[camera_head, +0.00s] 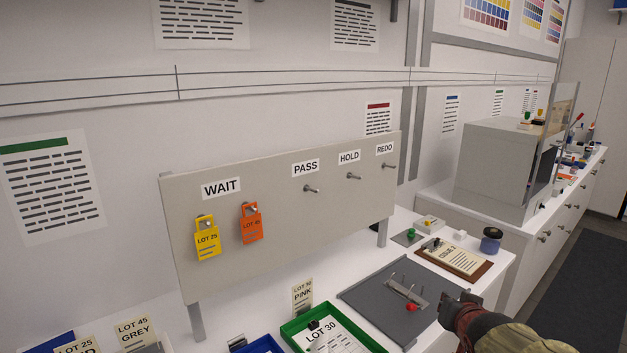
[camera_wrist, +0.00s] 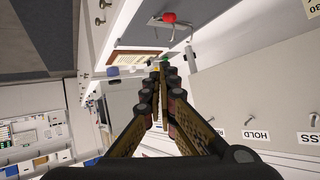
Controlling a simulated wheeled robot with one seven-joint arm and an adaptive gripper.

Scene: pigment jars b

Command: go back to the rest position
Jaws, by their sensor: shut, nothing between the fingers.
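My gripper (camera_head: 462,304) is at the lower right in the head view, above the front edge of the counter and to the right of the grey mat (camera_head: 365,290). In the wrist view my gripper (camera_wrist: 160,72) shows its two fingers closed together with nothing between them. My forearm runs off toward the bottom right of the head view. The gripper looks apart from the things on the counter, though its exact height is hard to tell.
A board (camera_head: 280,215) carries a yellow tag (camera_head: 206,243) and an orange tag (camera_head: 251,226) under WAIT; other pegs are bare. A green tray (camera_head: 291,329), a clipboard (camera_head: 457,258) and a red-knobbed fixture (camera_head: 411,306) lie on the counter. Floor at right is clear.

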